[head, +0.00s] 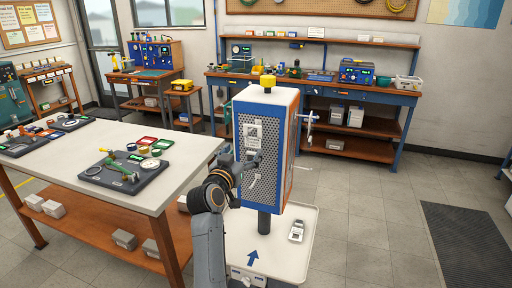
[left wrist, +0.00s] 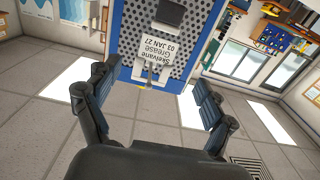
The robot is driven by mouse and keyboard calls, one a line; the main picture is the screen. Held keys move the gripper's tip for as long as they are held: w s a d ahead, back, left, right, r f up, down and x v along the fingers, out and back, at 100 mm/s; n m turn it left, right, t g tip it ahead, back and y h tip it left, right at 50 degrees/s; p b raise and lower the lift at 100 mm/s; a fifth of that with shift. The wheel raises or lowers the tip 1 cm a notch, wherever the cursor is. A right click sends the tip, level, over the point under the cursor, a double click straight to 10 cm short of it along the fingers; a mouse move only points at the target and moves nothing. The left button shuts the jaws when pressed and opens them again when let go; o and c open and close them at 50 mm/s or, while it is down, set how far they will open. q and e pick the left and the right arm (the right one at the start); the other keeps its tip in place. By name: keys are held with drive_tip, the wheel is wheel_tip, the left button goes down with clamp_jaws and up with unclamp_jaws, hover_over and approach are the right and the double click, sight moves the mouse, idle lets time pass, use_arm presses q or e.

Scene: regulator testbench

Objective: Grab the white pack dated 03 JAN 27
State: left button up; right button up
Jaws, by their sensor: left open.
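A white pack (left wrist: 166,44) printed "Skelvane Grease 03 JAN 27" hangs against a perforated blue-framed panel in the left wrist view. A metal peg end shows at its edge. My left gripper (left wrist: 155,85) is open, its two dark fingers spread either side of the pack's line, with nothing between them. In the head view my left gripper (head: 253,163) is close to the front of the perforated panel (head: 268,132). A white pack (head: 251,133) hangs above it there; its print is too small to read. My right gripper is not in view.
The panel stands on a post over a white base tray (head: 300,258) holding a small white item (head: 296,231). A yellow knob (head: 267,80) tops the panel. A white-topped table (head: 140,190) with tools is to the left. Open floor lies to the right, with a dark mat (head: 465,240).

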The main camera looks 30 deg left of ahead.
sight(251, 142)
use_arm(q)
drive_tip(key=shift+x, duration=1.2)
drive_tip(key=shift+w+d+r+p, duration=0.1)
drive_tip(key=shift+w+p, duration=0.2)
drive_tip(key=shift+w, duration=0.15)
drive_tip(key=p+x, duration=0.1)
drive_tip(key=x, duration=0.3)
drive_tip(key=shift+w+d, duration=0.1)
drive_tip(key=shift+w, duration=0.2)
drive_tip(key=c, duration=1.2)
drive_tip(key=shift+c, duration=0.4)
